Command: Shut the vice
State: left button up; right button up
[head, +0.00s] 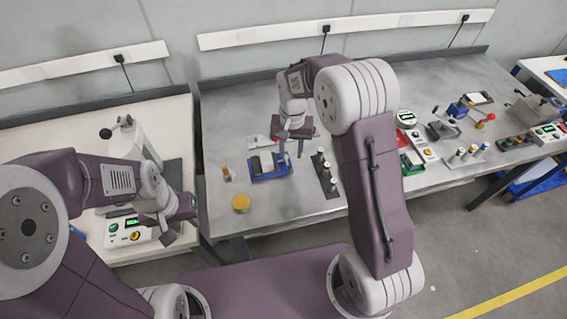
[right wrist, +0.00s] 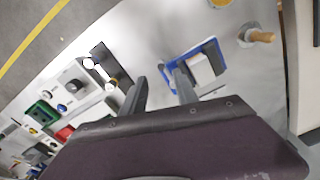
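A blue fixture (head: 284,170) holding a pale grey block (head: 266,162) sits on the grey bench; it also shows in the right wrist view (right wrist: 168,63). I cannot tell for sure whether this is the vice. A dark grey vice-like device (head: 535,109) stands at the far right. My right gripper (head: 292,150) is open and empty above the bench, just right of the blue fixture; its two fingers stand apart in the right wrist view (right wrist: 160,80). My left gripper (head: 172,232) is low over the left table's front, and its fingers are unclear.
A wooden-handled peg (head: 227,173) and a yellow disc (head: 240,203) are left of the fixture. A dark strip with pegs (head: 326,176) is on its right. A button box (head: 130,234) is near my left gripper. The bench front is mostly clear.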

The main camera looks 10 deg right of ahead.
aim_at(290, 166)
jog(key=shift+w+a, duration=0.1)
jog(key=shift+a, duration=0.05)
jog(key=shift+f, duration=0.25)
notch_tip(290, 166, down, 9)
jog(key=shift+r, duration=0.2)
grip_shut()
